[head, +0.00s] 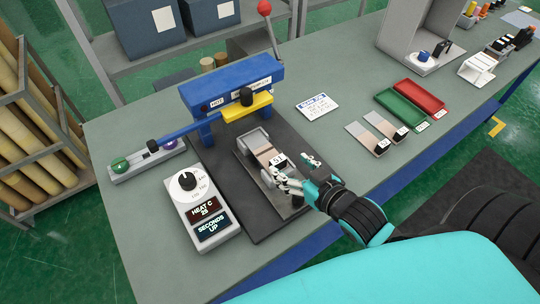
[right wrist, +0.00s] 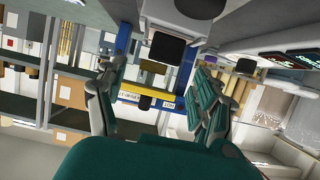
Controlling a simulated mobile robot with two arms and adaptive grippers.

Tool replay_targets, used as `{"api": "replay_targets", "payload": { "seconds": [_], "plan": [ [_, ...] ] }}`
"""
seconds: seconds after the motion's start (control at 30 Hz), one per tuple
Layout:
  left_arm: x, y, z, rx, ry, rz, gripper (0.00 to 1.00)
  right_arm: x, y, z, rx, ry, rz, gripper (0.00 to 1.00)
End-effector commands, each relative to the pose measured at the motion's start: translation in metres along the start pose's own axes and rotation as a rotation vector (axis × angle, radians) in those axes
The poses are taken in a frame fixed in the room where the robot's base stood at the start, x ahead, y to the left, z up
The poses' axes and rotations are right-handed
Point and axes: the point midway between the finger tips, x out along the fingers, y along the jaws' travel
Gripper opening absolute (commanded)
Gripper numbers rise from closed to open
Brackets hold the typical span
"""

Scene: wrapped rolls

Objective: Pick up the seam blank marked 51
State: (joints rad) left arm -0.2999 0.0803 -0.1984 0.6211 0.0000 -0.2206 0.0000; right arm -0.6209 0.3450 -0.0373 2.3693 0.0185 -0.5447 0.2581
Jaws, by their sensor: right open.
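A tan and grey blank (head: 259,146) lies in a metal holder (head: 250,168) on a dark mat. A black block with a white label (head: 278,160) sits at it; the label seems to read 51, but it is small. My right gripper (head: 283,180) is just in front of this block, its fingers open and low over the holder. I cannot tell whether they touch the block. In the right wrist view, the two fingers (right wrist: 158,100) stand apart with nothing clearly between them. My left gripper is not in view.
A blue press (head: 232,84) with a yellow bar stands behind the holder. A heat control box (head: 202,206) is to the left. Two similar blanks (head: 369,139) lie to the right, near green (head: 400,108) and red (head: 420,97) trays. A white card (head: 317,107) lies behind.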

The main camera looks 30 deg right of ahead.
Motion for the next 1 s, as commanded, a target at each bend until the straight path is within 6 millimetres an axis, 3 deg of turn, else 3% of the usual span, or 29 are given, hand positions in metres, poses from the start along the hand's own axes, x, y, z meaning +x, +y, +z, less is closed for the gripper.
{"api": "replay_targets", "payload": {
  "seconds": [0.17,0.5,0.77,1.0],
  "plan": [
    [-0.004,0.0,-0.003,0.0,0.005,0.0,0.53,0.011,-0.001,0.0,0.001,0.0,0.0,0.69],
    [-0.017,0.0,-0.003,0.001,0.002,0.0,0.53,0.055,-0.005,0.005,0.0,0.001,-0.001,0.69],
    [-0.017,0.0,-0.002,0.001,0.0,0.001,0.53,0.058,-0.004,0.006,0.0,0.0,-0.001,0.69],
    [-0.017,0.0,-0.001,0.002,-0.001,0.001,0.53,0.058,-0.004,0.006,0.0,0.0,0.0,0.39]
  ]
}}
